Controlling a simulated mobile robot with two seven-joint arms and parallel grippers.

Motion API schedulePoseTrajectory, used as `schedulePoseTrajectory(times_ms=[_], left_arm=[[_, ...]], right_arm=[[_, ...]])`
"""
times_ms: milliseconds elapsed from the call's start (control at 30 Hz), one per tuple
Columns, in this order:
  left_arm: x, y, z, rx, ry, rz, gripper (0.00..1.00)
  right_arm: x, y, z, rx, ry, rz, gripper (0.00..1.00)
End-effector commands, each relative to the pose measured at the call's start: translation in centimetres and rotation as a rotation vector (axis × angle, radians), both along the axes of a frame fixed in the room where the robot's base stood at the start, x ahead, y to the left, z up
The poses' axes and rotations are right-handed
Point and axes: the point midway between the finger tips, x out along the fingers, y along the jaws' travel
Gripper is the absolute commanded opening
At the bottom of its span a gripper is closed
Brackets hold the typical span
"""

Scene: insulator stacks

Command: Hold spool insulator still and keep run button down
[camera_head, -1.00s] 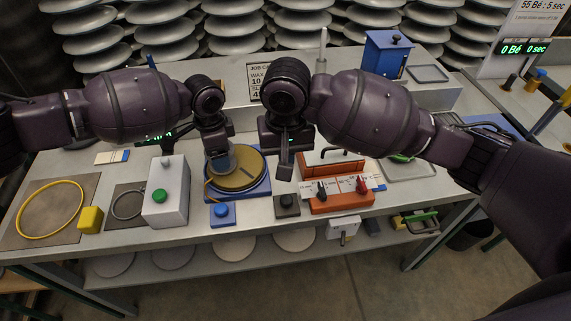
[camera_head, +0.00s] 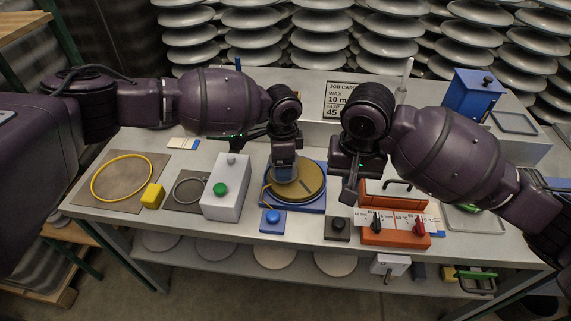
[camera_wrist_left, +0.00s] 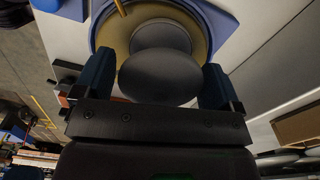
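The spool insulator (camera_wrist_left: 160,74) is a grey, round-flanged piece on a gold turntable (camera_head: 311,180) with a blue base. In the left wrist view it sits between the two blue fingers of my left gripper (camera_wrist_left: 157,82), which appear to touch it on both sides. In the head view my left gripper (camera_head: 285,167) comes down from above over the turntable and hides most of the spool. My right gripper (camera_head: 350,191) looks shut and empty, pointing down just above a black button box (camera_head: 338,229). I cannot tell which button is the run button.
A blue button box (camera_head: 272,221) stands in front of the turntable. A grey box with a green button (camera_head: 226,190) and a yellow cube (camera_head: 152,196) are to the left. An orange unit with knobs (camera_head: 393,231) is right of the black button.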

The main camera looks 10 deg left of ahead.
Motion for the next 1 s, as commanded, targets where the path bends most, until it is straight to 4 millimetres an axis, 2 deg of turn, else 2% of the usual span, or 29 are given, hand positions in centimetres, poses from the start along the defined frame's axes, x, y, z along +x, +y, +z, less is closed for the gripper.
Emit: schedulePoseTrajectory(times_ms=[67, 267, 433, 567, 800, 1000], left_arm=[[0.0, 0.0, 0.0, 0.0, -0.001, 0.0, 1.0], [0.1, 0.0, 0.1, -0.001, -0.002, 0.001, 1.0], [0.1, 0.0, 1.1, -0.001, -0.003, 0.002, 1.0], [0.1, 0.0, 3.1, -0.002, -0.005, 0.001, 1.0], [0.1, 0.0, 7.7, -0.002, -0.004, 0.0, 1.0], [0.1, 0.0, 10.7, -0.001, -0.003, 0.0, 1.0]], right_arm=[[0.0, 0.0, 0.0, 0.0, 0.0, 0.0, 0.0], [0.0, 0.0, 0.0, 0.0, 0.0, 0.0, 0.0], [0.0, 0.0, 0.0, 0.0, 0.0, 0.0, 0.0], [0.0, 0.0, 0.0, 0.0, 0.0, 0.0, 0.0], [0.0, 0.0, 0.0, 0.0, 0.0, 0.0, 0.0], [0.0, 0.0, 0.0, 0.0, 0.0, 0.0, 0.0]])
